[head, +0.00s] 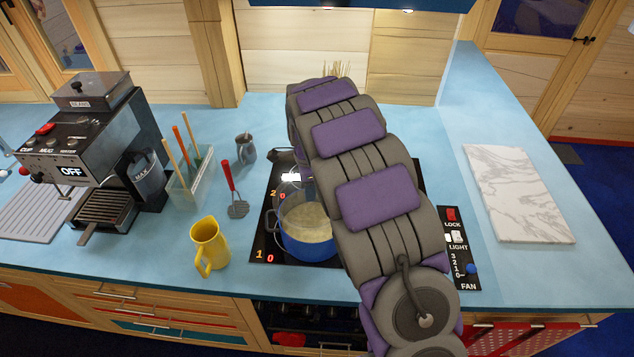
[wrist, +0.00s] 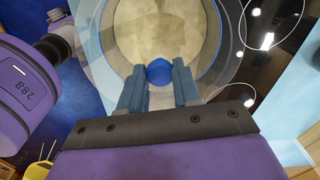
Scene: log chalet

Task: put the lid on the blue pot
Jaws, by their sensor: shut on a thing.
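The blue pot (head: 306,248) stands on the black cooktop, partly hidden by my arm. It holds something pale; its blue rim also shows in the wrist view (wrist: 225,32). A clear glass lid (head: 288,192) shows at the pot's upper left in the head view. In the wrist view the lid's blue knob (wrist: 159,71) is between the fingers of my gripper (wrist: 157,82), which is shut on it. The lid overlaps the pot's opening from above; I cannot tell whether it touches the rim. In the head view my arm hides the gripper.
A yellow jug (head: 209,245), a red-handled spatula (head: 238,206), a utensil box (head: 190,185) and a coffee machine (head: 90,145) stand to the left. A marble board (head: 518,195) lies on the right counter.

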